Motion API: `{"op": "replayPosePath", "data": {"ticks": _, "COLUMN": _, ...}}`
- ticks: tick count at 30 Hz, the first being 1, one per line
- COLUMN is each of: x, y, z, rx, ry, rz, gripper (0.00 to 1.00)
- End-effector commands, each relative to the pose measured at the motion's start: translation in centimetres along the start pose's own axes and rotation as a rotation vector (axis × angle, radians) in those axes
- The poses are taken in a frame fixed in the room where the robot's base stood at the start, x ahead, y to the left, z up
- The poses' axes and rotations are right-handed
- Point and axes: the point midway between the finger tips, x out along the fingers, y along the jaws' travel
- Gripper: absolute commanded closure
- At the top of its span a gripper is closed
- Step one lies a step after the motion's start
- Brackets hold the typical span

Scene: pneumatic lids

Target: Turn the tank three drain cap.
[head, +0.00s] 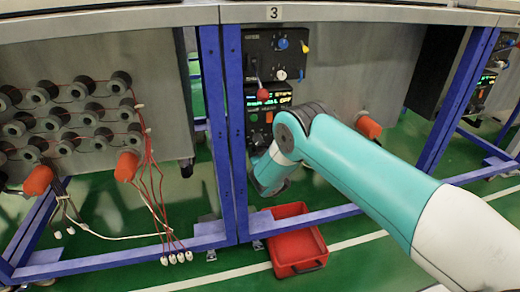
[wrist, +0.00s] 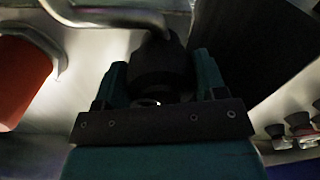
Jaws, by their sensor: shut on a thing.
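In the wrist view my gripper (wrist: 160,66) has its two teal fingers on either side of a dark, rounded cap (wrist: 158,62), and is shut on it. The cap sits below a grey bent pipe (wrist: 115,17). I take it for the tank three drain cap, as the "3" plate (head: 281,14) is above this bay in the head view. In the head view my own wrist hides the fingers and the cap. Whether the cap has turned cannot be told.
A red tray (head: 297,268) stands on the green floor below my wrist. A blue frame post (head: 236,120) stands close on the left. The control panel (head: 277,55) with a red-balled lever is above. An orange cap (head: 368,127) is to the right; an orange part (wrist: 22,82) shows left in the wrist view.

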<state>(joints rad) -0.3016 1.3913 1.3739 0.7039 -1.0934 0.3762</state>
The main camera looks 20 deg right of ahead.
Motion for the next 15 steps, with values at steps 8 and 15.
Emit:
{"op": "replayPosePath", "data": {"ticks": 8, "x": -0.08, "y": 0.0, "z": 0.05, "rx": -0.254, "ry": -0.002, "rz": -0.003, "gripper": 0.59}}
{"op": "replayPosePath", "data": {"ticks": 15, "x": -0.08, "y": 0.05, "z": 0.03, "rx": -0.439, "ry": -0.001, "rz": -0.003, "gripper": 0.59}}
